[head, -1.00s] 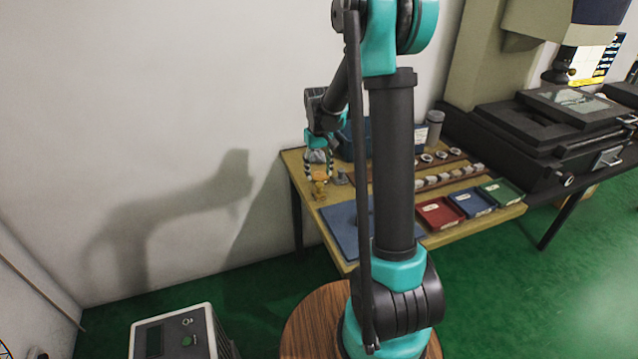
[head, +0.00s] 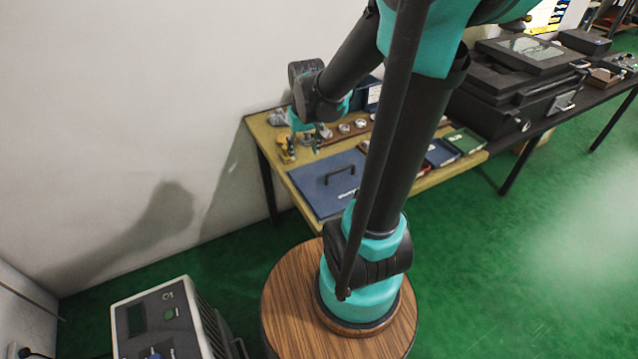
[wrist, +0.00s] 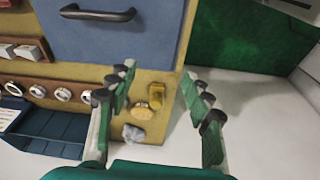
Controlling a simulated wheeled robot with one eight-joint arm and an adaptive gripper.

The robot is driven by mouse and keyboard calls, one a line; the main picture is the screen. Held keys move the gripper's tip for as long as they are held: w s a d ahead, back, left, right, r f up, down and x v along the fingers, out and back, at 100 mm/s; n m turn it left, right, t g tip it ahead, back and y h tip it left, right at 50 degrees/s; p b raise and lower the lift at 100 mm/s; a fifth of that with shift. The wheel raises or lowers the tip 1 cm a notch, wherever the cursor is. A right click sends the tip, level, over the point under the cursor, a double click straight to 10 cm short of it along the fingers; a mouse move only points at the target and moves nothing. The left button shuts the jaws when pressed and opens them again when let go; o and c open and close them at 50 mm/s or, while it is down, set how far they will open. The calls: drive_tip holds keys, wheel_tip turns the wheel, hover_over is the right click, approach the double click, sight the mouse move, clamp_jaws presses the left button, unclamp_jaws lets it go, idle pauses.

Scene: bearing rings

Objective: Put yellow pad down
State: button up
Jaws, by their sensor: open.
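A small yellow thing, which I take to be the yellow pad (wrist: 155,89), lies near the table's edge in the wrist view, with a second yellow piece close below it. It also shows as a small yellow shape (head: 286,150) at the table's left side in the head view. A tan round piece (wrist: 139,108) is beside it. My gripper (wrist: 159,92) is open, its fingers spread on either side of the yellow thing in the picture, with nothing held. In the head view my gripper (head: 314,142) is above the table, to the right of the yellow thing.
A crumpled grey piece (wrist: 133,133) lies close by. A blue panel with a dark handle (head: 316,193), a rack of rings (head: 345,128) and small trays (head: 463,141) take up much of the table (head: 262,127). A white wall stands behind.

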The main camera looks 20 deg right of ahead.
drive_tip(key=shift+m+t, duration=0.5)
drive_tip(key=shift+t, duration=0.4)
drive_tip(key=s+f, duration=0.1)
drive_tip(key=s, duration=0.2)
drive_tip(key=s+f, duration=0.2)
drive_tip(key=s, duration=0.2)
drive_tip(key=s+d+f, duration=0.1)
drive_tip(key=s, duration=0.3)
drive_tip(key=shift+s+d+f, duration=0.1)
drive_tip(key=shift+f, duration=0.05)
drive_tip(key=shift+o, duration=0.4)
drive_tip(key=shift+o, duration=1.7)
drive_tip(key=w+a+r+n+g+h, duration=0.1)
drive_tip(key=w+a+r+n, duration=0.2)
drive_tip(key=w+n, duration=0.7)
wheel_tip(320, 180, up, 2)
drive_tip(key=shift+w+r+n+g+h, duration=0.2)
drive_tip(key=shift+w+n+g+h, duration=0.1)
drive_tip(key=shift+w, duration=0.65)
drive_tip(key=n+g+h, duration=0.1)
drive_tip(key=n+h, duration=0.2)
drive_tip(key=n, duration=0.8)
approach(284, 147)
drive_tip(key=x, duration=0.6)
drive_tip(key=shift+f, duration=0.35)
drive_tip(key=shift+x, duration=2.8)
